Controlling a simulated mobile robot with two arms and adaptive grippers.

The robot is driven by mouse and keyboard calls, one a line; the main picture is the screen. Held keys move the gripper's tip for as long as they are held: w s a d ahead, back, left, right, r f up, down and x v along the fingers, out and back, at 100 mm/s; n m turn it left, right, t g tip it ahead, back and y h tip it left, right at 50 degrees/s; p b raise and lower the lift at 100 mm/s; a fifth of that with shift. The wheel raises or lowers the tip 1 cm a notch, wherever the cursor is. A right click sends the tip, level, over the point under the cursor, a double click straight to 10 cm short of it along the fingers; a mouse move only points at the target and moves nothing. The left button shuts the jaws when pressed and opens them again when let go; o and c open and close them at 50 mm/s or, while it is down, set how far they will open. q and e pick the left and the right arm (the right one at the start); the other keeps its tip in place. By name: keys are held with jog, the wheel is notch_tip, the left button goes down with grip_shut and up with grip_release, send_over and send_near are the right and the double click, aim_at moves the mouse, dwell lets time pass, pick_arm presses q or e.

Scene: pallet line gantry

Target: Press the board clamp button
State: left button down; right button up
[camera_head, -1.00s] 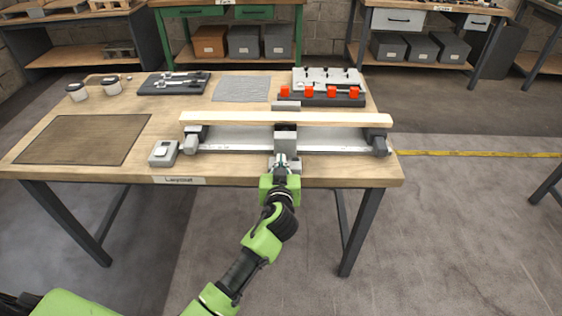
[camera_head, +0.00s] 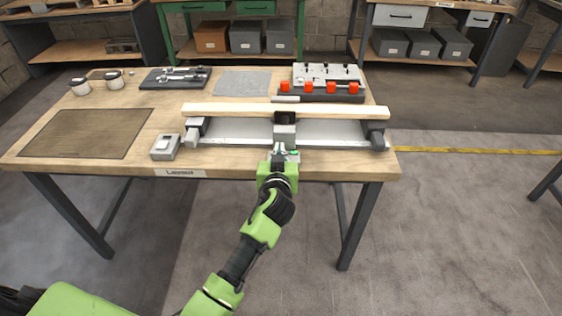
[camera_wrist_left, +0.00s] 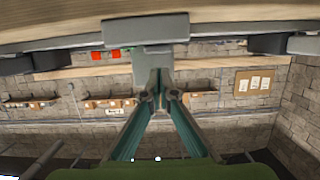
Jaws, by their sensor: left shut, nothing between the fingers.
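A long pale board (camera_head: 235,109) lies across a grey clamp fixture (camera_head: 235,132) near the table's front edge. A grey block (camera_head: 284,133) with a dark top stands at the fixture's middle; the dark part overlaps the board's front face. My left gripper (camera_head: 280,154) is shut and empty, its tips at the front of this block. In the left wrist view, the shut fingers (camera_wrist_left: 159,80) meet just below the grey block (camera_wrist_left: 153,60), seemingly touching it. The button's face is hidden behind the fingertips. A small green spot shows beside the tips. My right gripper is out of view.
On the table (camera_head: 165,125), a small grey box (camera_head: 165,147) stands left of the fixture. Floor right of the table is clear.

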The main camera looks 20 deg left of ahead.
pick_arm(q)
jog(key=r+b+v, duration=0.1)
jog(key=b+v, duration=0.1)
jog(key=v, duration=0.8)
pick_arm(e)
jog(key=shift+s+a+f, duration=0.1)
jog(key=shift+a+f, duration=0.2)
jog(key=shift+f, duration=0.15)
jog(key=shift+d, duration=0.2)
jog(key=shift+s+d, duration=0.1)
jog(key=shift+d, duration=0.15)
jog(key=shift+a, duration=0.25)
